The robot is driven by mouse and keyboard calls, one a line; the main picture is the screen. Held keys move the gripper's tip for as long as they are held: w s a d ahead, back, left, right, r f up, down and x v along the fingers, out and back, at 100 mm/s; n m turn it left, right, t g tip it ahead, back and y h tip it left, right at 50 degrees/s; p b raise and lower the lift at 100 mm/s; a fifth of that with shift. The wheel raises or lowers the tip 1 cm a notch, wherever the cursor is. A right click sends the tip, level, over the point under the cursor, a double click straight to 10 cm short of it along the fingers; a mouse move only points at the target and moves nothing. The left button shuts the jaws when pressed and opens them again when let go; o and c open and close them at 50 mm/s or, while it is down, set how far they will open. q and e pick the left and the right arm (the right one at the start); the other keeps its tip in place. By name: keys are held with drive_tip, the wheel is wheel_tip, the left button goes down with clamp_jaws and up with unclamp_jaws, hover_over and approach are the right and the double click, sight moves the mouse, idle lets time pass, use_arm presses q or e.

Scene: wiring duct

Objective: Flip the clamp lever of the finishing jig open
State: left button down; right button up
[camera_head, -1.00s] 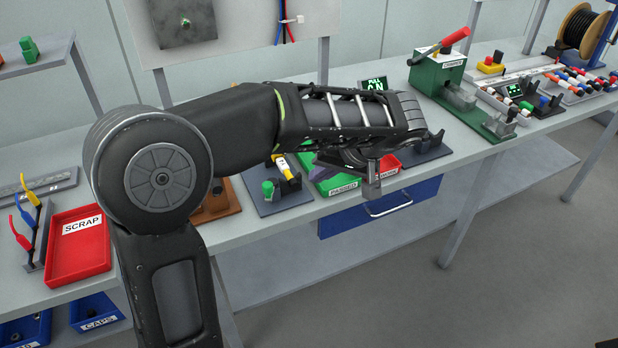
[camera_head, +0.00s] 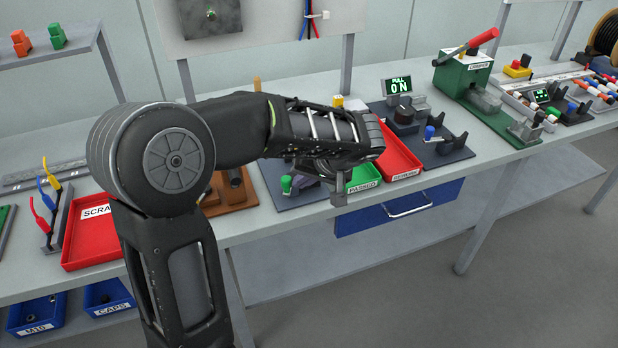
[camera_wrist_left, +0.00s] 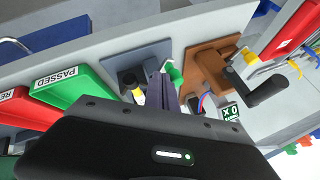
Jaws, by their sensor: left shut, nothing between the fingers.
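A dark blue-grey jig plate (camera_head: 300,200) with a green knob (camera_head: 286,183) lies on the bench, partly hidden by my left arm. I take it for the finishing jig, but no label shows. In the left wrist view its plate (camera_wrist_left: 150,52), green knob (camera_wrist_left: 175,72) and a black post (camera_wrist_left: 129,78) show. My left gripper (camera_head: 300,181) is shut and empty. In the left wrist view its purple-grey fingertips (camera_wrist_left: 156,73) are close to the green knob; I cannot tell if they touch. My right gripper is not in view.
A brown fixture (camera_head: 228,190) with a black crank handle (camera_wrist_left: 268,90) stands close beside the jig. The green PASSED tray (camera_head: 363,180) and red REWORK tray (camera_head: 400,160) are to the right; the red SCRAP tray (camera_head: 90,255) is to the left.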

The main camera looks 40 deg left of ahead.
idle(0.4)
use_arm(q)
drive_tip(key=shift+s+a+m+t+b, duration=0.15)
drive_tip(key=shift+m+t+b, duration=0.15)
drive_tip(key=shift+m+b, duration=0.15)
